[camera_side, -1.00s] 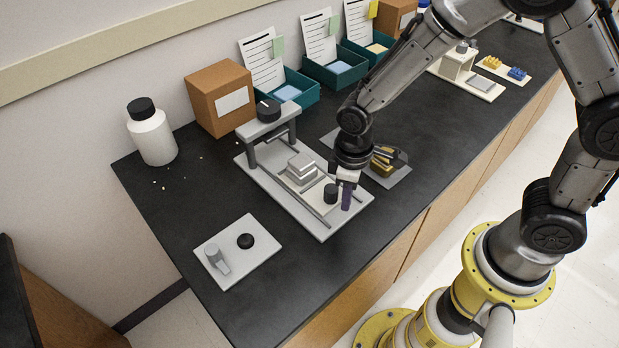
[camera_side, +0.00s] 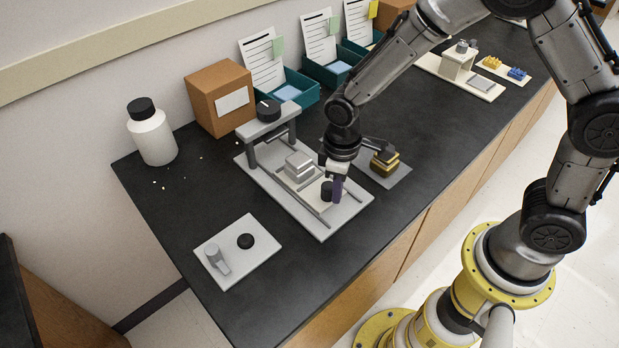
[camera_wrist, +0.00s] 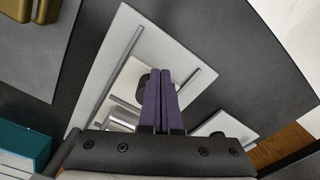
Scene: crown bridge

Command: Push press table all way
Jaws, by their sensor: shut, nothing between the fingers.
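The press (camera_side: 265,119) has a grey bridge with a black knob on top, standing over the back left of a pale base plate (camera_side: 340,215). Its sliding table (camera_side: 311,190) lies between two rails and carries a stacked silver block (camera_side: 299,165) and a black upright handle (camera_side: 327,191). The block is just in front of the bridge. My gripper (camera_side: 336,197) is shut and empty, with its purple fingers down against or very near the handle's front right side. In the wrist view the fingers (camera_wrist: 160,100) partly hide the handle (camera_wrist: 144,82); the block (camera_wrist: 123,117) is lower left.
A gold block (camera_side: 384,163) on a grey mat is close behind my wrist. A white plate (camera_side: 238,262) with a lever and black button lies front left. A cardboard box (camera_side: 222,100), teal trays (camera_side: 292,92) and a white bottle (camera_side: 152,136) stand along the wall.

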